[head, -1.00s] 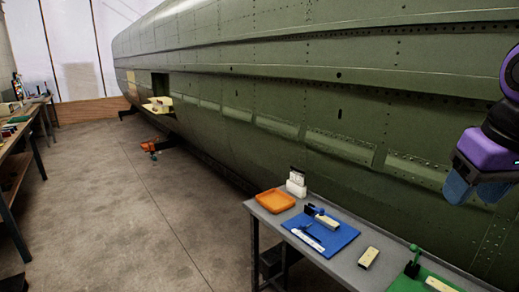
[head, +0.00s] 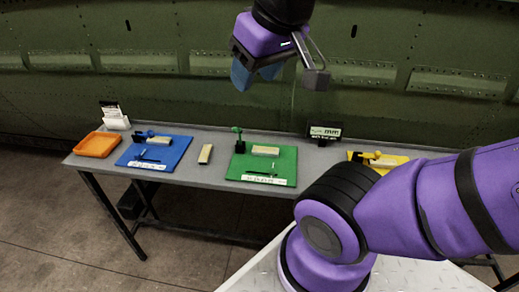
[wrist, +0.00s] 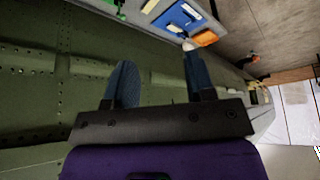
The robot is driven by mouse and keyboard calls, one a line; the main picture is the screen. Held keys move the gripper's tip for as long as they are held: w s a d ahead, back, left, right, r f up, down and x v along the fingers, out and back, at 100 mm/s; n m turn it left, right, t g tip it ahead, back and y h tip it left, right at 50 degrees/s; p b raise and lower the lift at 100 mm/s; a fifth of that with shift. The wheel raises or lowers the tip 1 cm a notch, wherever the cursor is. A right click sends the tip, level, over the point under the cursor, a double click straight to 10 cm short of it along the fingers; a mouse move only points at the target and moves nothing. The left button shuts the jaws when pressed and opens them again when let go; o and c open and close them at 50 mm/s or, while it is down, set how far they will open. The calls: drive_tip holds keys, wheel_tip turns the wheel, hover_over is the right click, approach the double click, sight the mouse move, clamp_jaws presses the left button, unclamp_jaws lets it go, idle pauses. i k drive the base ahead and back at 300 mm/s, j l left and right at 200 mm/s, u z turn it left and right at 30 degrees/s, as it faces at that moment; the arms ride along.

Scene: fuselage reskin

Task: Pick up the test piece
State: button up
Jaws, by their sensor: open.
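A small tan block (head: 205,154), which looks like the test piece, lies on bare grey table between the blue mat (head: 135,153) and the green mat (head: 284,171). Similar tan blocks lie on the blue mat (head: 160,140), the green mat (head: 265,150) and the yellow mat (head: 383,162), so I cannot be sure which piece is meant. My gripper (head: 256,77) is open and empty, high above the table in front of the green fuselage.
The grey table (head: 221,176) runs along the fuselage (head: 180,95). An orange tray (head: 97,145) and a white holder (head: 116,119) stand at its left end. A small "mm" display (head: 325,132) stands at the back. Upright tools stand on the mats. The air over the table is clear.

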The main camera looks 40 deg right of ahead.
sight(261, 151)
drive_tip(key=i+j+z, duration=0.1)
drive_tip(key=z, duration=0.9)
drive_tip(key=i+j, duration=0.05)
